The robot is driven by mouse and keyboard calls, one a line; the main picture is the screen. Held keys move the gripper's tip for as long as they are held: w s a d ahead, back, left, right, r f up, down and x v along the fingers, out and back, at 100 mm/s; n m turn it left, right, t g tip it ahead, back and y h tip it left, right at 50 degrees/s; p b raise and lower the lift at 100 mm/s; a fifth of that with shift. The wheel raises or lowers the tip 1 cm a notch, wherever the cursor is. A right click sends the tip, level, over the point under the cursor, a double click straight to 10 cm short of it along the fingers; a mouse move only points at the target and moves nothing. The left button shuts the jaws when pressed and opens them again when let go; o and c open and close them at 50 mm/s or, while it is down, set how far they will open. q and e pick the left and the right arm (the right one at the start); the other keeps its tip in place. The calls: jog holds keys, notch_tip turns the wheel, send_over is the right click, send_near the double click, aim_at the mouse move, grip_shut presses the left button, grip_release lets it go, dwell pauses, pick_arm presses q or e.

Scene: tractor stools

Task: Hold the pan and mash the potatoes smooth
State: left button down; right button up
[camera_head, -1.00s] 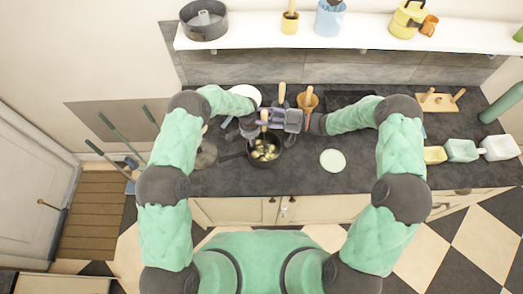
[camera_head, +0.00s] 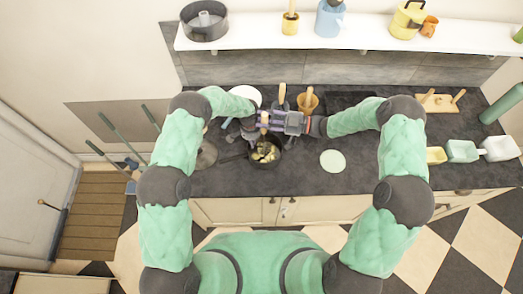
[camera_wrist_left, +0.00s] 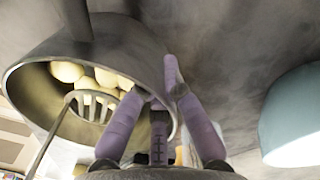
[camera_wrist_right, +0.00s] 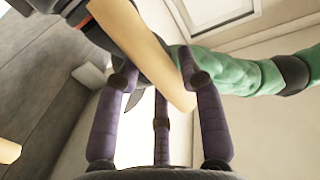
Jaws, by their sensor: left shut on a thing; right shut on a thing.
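The dark pan (camera_head: 268,166) sits on the counter with pale yellow potatoes (camera_head: 262,155) inside. In the left wrist view the pan (camera_wrist_left: 35,85) fills the left side, with whole-looking, rounded potatoes (camera_wrist_left: 100,76). My left gripper (camera_head: 251,131) is at the pan's far side, and its fingers (camera_wrist_left: 165,90) are shut on the pan's rim. The masher's slotted metal head (camera_wrist_left: 93,106) is inside the pan against the potatoes. My right gripper (camera_head: 272,121) is above the pan, shut on the masher's wooden handle (camera_wrist_right: 150,60). The arms and grippers partly hide the masher from above.
A brown utensil pot (camera_head: 307,102) and another wooden handle (camera_head: 282,92) stand close behind the grippers. A white shelf (camera_head: 350,36) runs above.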

jog(key=shift+s+f, duration=0.1)
jog(key=shift+f, duration=0.1)
jog(key=shift+f, duration=2.45)
jog(key=shift+f, duration=0.45)
dwell(0.9)
jog(key=shift+r, duration=1.55)
jog(key=shift+w+d, duration=0.1)
jog(key=shift+w, duration=0.1)
jog(key=shift+w+d, duration=0.35)
jog(key=shift+w, duration=0.05)
jog(key=shift+f, duration=0.15)
